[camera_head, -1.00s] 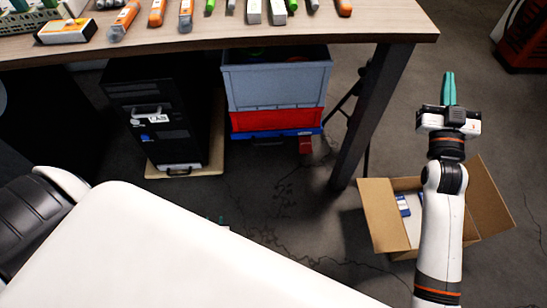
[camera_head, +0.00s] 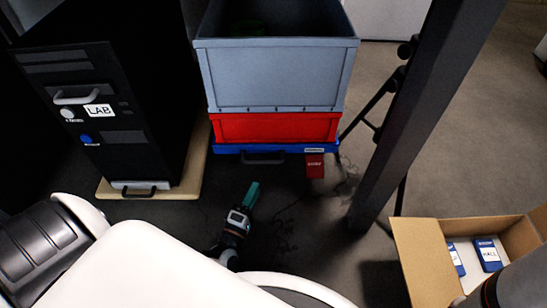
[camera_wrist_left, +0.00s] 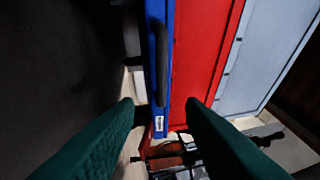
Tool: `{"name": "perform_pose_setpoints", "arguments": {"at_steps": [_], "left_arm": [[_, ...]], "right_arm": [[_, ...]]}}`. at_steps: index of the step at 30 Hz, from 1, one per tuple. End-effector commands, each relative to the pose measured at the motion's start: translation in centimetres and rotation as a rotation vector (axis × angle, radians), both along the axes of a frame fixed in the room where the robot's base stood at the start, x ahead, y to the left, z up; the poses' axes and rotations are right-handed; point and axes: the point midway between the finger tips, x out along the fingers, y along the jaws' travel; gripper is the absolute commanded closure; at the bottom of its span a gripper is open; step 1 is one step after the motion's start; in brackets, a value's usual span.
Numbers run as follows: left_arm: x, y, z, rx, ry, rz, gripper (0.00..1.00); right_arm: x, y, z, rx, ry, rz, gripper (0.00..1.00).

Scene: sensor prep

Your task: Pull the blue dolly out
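The blue dolly (camera_head: 228,149) stands on the floor under the stacked crates, with a dark handle (camera_head: 262,158) on its front. In the left wrist view the dolly (camera_wrist_left: 162,8) runs down the middle, with its handle (camera_wrist_left: 160,62) ahead of the fingers. My left gripper (camera_head: 253,187) is in front of and below the handle in the head view, teal fingers pointing toward the dolly. In the wrist view its two fingers (camera_wrist_left: 160,108) are spread apart with nothing held. My right gripper is out of view; only part of an arm shows at the lower right.
A red crate (camera_head: 275,127) and a grey crate (camera_head: 275,75) stack on the dolly. A red tag (camera_head: 315,166) hangs at its front right. A black computer (camera_head: 120,140) on a board stands left. A table leg (camera_head: 425,110) and cardboard box (camera_head: 425,262) stand right.

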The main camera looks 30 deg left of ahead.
Motion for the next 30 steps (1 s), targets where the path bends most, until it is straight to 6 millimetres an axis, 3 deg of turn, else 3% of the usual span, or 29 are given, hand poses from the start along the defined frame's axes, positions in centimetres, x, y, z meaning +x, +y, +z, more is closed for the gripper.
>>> {"name": "perform_pose_setpoints", "arguments": {"at_steps": [18,30], "left_arm": [[10.2,1.6,1.6,-0.003,-0.002,0.003,0.64],[11.4,1.8,2.0,-0.005,0.002,0.002,0.64]], "right_arm": [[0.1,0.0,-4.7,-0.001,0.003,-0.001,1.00],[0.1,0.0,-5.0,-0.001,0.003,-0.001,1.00]]}}
